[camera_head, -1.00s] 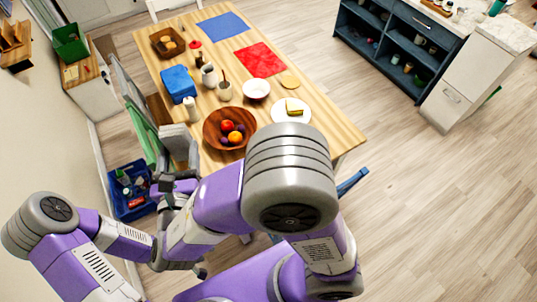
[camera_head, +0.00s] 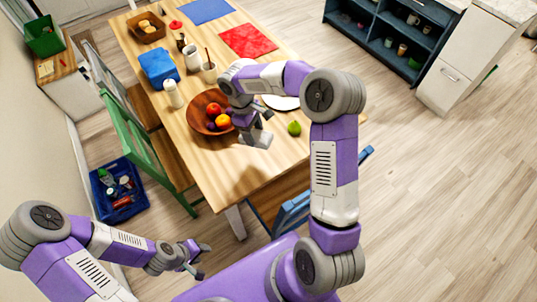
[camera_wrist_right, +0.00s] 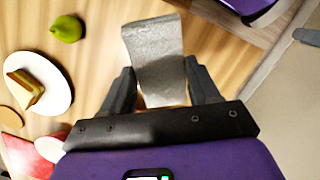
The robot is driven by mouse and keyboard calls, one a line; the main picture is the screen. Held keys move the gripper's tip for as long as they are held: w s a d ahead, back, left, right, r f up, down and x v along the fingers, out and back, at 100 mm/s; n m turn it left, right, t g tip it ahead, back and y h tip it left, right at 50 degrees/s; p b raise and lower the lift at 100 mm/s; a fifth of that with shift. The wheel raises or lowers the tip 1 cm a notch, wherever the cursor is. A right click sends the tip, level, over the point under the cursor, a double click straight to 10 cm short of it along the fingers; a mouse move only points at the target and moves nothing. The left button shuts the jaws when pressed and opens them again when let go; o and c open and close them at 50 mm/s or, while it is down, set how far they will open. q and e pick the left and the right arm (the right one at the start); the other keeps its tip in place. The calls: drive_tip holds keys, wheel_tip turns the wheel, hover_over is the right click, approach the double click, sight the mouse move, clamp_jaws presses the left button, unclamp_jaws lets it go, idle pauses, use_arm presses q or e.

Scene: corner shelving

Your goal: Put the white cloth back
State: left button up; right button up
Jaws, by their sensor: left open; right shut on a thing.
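The white cloth (camera_wrist_right: 157,55) looks like a greyish-white, flat folded piece in the right wrist view. My right gripper (camera_wrist_right: 163,88) is shut on its near end, and the cloth sticks out beyond the fingers. In the head view the cloth (camera_head: 257,138) hangs below my right gripper (camera_head: 254,122), over the table just right of the fruit bowl. I cannot tell whether it touches the table. My left gripper (camera_head: 203,258) is open and empty, low at the front left, away from the table.
The wooden table (camera_head: 205,165) holds a fruit bowl (camera_head: 196,113), a green pear (camera_head: 294,128), a plate (camera_wrist_right: 40,75) with a sandwich, and a blue box (camera_head: 158,66). A green chair (camera_head: 135,145) and blue crate (camera_head: 104,207) stand left. A blue chair (camera_head: 292,212) stands at the near edge.

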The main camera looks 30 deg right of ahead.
drive_tip(key=d+f+m+b, duration=0.1)
drive_tip(key=d+f+m, duration=0.1)
drive_tip(key=f, duration=0.1)
drive_tip(key=w+d+f+m+t+y+b, duration=0.1)
drive_tip(key=d+f+m, duration=0.1)
drive_tip(key=f, duration=0.2)
drive_tip(key=w+d+f+m+t+b, duration=0.1)
drive_tip(key=d+f+m, duration=0.1)
drive_tip(key=f, duration=0.1)
drive_tip(key=shift+d+f+m, duration=0.2)
drive_tip(key=shift+d+m, duration=0.1)
wheel_tip(320, 180, down, 4)
drive_tip(key=shift+f+b, duration=0.15)
drive_tip(key=shift+b, duration=0.5)
drive_tip(key=o, duration=0.9)
drive_tip(key=shift+o, duration=0.2)
